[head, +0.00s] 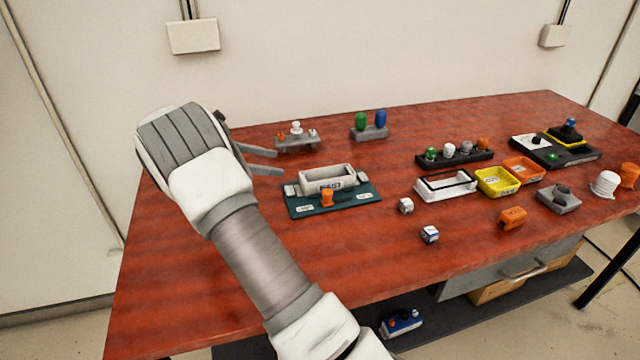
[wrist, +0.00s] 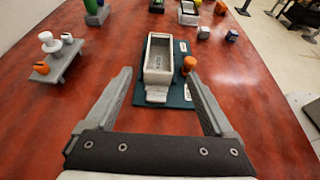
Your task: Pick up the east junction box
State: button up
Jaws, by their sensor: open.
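No readable label tells me which thing is the east junction box. A light grey open-topped box (head: 341,180) with a small label sits on a teal board (head: 350,205) in the head view. An orange knobbed piece (head: 327,197) stands at the board's front. My gripper (head: 280,162) is open and empty, above the table left of the board. In the wrist view the grey box (wrist: 158,60) lies ahead, between the lines of the open fingers (wrist: 158,85).
A grey stand with small knobs (head: 297,142) and a green-and-blue peg stand (head: 369,132) are behind. White (head: 445,187), yellow (head: 497,181) and orange (head: 524,168) trays stand right, near an orange block (head: 512,218). White boxes (head: 193,36) (head: 554,36) hang on the wall. The table's front left is clear.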

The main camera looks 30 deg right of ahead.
jog(key=b, duration=0.2)
send_near(327, 173)
jog(key=s+d, duration=0.3)
jog(key=shift+s+r, duration=0.1)
jog(key=shift+r, duration=0.1)
jog(key=x, duration=0.2)
jog(key=b+x, duration=0.1)
jog(key=x, duration=0.1)
jog(key=shift+d+f, duration=0.1)
jog(key=shift+f, duration=0.35)
jog(key=shift+s+d+f, duration=0.1)
jog(key=shift+d, duration=0.35)
jog(key=shift+c, duration=0.3)
jog(key=c, duration=1.3)
